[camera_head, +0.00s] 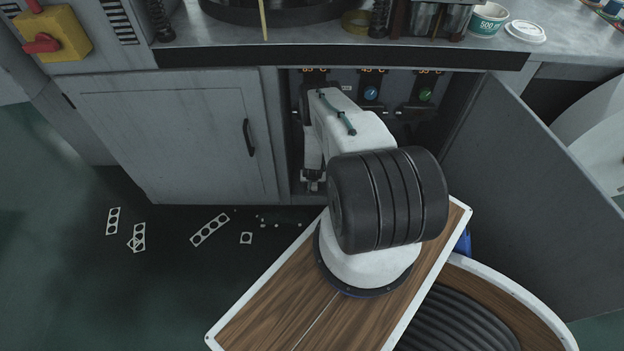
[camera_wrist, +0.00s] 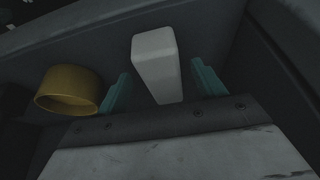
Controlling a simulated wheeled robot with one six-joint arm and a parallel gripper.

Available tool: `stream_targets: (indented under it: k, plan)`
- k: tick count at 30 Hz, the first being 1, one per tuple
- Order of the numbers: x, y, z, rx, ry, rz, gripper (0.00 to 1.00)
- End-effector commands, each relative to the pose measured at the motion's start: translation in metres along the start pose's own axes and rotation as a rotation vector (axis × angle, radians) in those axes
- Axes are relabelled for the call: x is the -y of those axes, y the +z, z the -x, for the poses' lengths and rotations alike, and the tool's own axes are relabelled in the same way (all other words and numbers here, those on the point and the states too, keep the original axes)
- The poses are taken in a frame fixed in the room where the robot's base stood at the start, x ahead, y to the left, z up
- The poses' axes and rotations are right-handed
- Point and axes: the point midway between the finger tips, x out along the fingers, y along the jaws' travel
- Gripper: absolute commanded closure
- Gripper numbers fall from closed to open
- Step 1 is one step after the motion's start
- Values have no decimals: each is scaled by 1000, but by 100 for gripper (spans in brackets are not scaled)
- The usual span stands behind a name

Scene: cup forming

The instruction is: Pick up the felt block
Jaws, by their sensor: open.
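A pale grey-white block, which I take to be the felt block (camera_wrist: 156,62), shows in the wrist view as a plain, rounded-edge bar. My gripper (camera_wrist: 160,76) is open, with one teal finger on each side of the block. Dark gaps show between each finger and the block, so neither finger appears to touch it. In the head view my arm reaches into the open cabinet below the counter. My fingers and the block cannot be made out there, behind the arm or inside the cabinet.
A yellow ring (camera_wrist: 68,92) lies left of the fingers in the wrist view. Dark walls stand close on the right and behind. In the head view, an open cabinet door (camera_head: 540,190) stands right of my arm, and a closed door (camera_head: 185,140) is on the left.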

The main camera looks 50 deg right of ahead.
Motion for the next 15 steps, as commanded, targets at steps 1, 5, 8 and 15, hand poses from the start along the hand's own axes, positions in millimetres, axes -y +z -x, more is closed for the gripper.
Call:
stream_targets:
  k: [1,5,8,15]
  plan:
    - [0,1,-8,0,1,-2,31]
    - [1,1,-18,0,0,1,31]
    - [2,0,-22,-1,-1,1,31]
    - [3,0,-22,0,-1,3,39]
